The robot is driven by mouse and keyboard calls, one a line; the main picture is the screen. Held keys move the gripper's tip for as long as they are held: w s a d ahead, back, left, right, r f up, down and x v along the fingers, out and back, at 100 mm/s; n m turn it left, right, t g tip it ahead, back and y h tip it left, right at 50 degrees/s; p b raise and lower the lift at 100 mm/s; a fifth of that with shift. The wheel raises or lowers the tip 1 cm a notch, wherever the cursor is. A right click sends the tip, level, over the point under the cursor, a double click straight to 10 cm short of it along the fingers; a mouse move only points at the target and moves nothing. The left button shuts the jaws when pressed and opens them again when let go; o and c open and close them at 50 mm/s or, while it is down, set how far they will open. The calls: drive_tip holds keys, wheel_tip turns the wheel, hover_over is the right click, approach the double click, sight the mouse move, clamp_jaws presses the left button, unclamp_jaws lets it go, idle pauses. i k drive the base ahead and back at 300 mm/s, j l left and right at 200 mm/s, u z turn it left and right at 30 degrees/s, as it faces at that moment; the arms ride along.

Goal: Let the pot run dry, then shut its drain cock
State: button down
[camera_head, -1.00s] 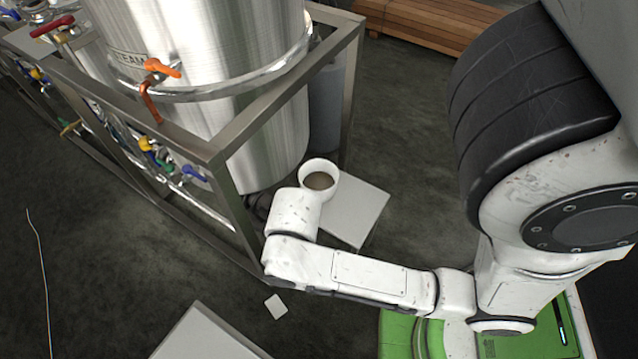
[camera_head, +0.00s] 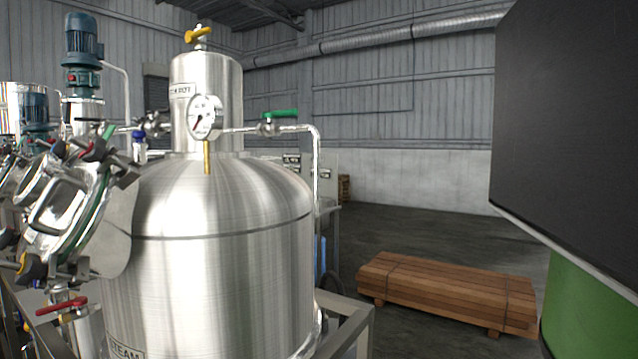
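The pot (camera_head: 190,110) is a small upright steel cylinder on top of a large steel tank (camera_head: 210,240). Its label is partly readable and ends in "POT". A round dial gauge (camera_head: 202,117) sits on its front; I cannot read it. A cock with a green lever (camera_head: 279,114) sits on the pipe running right from the pot, then bending down. The lever lies roughly along the horizontal pipe. I cannot tell for sure that this is the drain cock. No liquid shows. A yellow-handled valve (camera_head: 199,34) stands on top. My gripper is out of view.
A red-handled valve (camera_head: 62,305) and a clamped round hatch (camera_head: 62,207) are at the left. Motors (camera_head: 82,48) stand behind. A steel frame rail (camera_head: 345,328) surrounds the tank. Stacked timber (camera_head: 447,290) lies on the floor at right, with open floor behind it.

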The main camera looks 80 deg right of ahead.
sight(290, 113)
drive_tip(key=l+z, duration=0.1)
drive_tip(key=z, duration=1.05)
drive_tip(key=i+j, duration=0.05)
